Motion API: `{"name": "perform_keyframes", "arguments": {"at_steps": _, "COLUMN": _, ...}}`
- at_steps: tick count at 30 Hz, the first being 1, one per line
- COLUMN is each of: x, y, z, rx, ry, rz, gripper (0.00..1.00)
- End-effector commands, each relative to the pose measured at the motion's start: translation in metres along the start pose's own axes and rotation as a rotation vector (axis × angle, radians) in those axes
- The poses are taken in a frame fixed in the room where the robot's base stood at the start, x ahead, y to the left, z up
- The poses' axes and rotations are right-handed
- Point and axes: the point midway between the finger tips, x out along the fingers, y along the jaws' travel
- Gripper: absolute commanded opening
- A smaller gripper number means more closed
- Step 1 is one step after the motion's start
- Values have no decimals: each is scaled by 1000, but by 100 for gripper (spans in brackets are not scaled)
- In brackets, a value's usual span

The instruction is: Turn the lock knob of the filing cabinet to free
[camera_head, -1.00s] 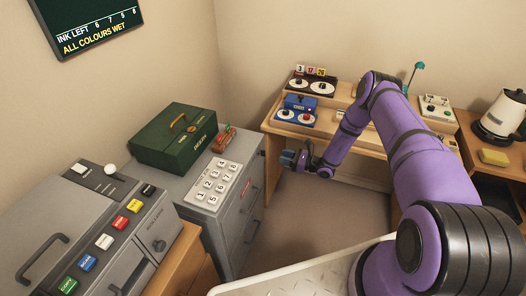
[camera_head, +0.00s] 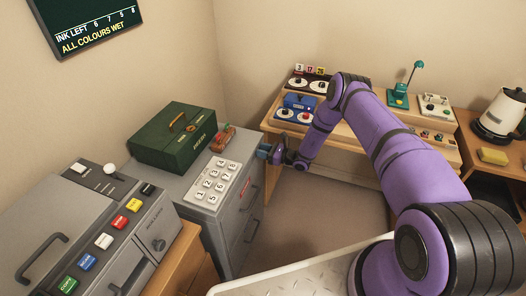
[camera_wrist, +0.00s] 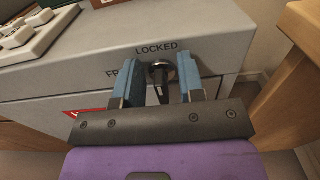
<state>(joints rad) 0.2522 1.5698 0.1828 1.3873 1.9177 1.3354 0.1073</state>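The grey filing cabinet (camera_head: 226,234) stands left of centre in the head view, with drawers on its right-facing front. In the wrist view its lock knob (camera_wrist: 160,72) sits near the top edge of the front (camera_wrist: 215,52), under the word LOCKED; a partly hidden label beginning "FR" is to its left. The knob's dark handle points roughly up and down. My gripper (camera_wrist: 158,80) has its blue fingers open on either side of the knob, with visible gaps on both sides. In the head view my gripper (camera_head: 268,152) is at the cabinet's front upper edge.
A keypad (camera_head: 217,184), a green cash box (camera_head: 176,138) and a small reddish-brown object (camera_head: 223,138) lie on the cabinet top. A grey machine with coloured buttons (camera_head: 100,236) stands at left. A wooden desk (camera_head: 340,133) is behind my arm. Floor right of the cabinet is clear.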

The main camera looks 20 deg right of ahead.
Motion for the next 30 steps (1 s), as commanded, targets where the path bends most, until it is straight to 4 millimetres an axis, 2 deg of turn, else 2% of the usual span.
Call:
{"name": "perform_keyframes", "arguments": {"at_steps": 1, "x": 0, "y": 0, "z": 0, "rx": 0, "ry": 0, "rz": 0, "gripper": 36}}
{"name": "perform_keyframes", "arguments": {"at_steps": 2, "x": 0, "y": 0, "z": 0, "rx": 0, "ry": 0, "rz": 0, "gripper": 32}}
{"name": "perform_keyframes", "arguments": {"at_steps": 5, "x": 0, "y": 0, "z": 0, "rx": 0, "ry": 0, "rz": 0, "gripper": 9}}
{"name": "perform_keyframes", "arguments": {"at_steps": 6, "x": 0, "y": 0, "z": 0, "rx": 0, "ry": 0, "rz": 0, "gripper": 7}}
{"name": "perform_keyframes", "arguments": {"at_steps": 17, "x": -1, "y": 0, "z": 0, "rx": -58, "ry": 0, "rz": -2, "gripper": 7}}
{"name": "perform_keyframes", "arguments": {"at_steps": 30, "x": -1, "y": 5, "z": -1, "rx": -401, "ry": 1, "rz": -2, "gripper": 7}}
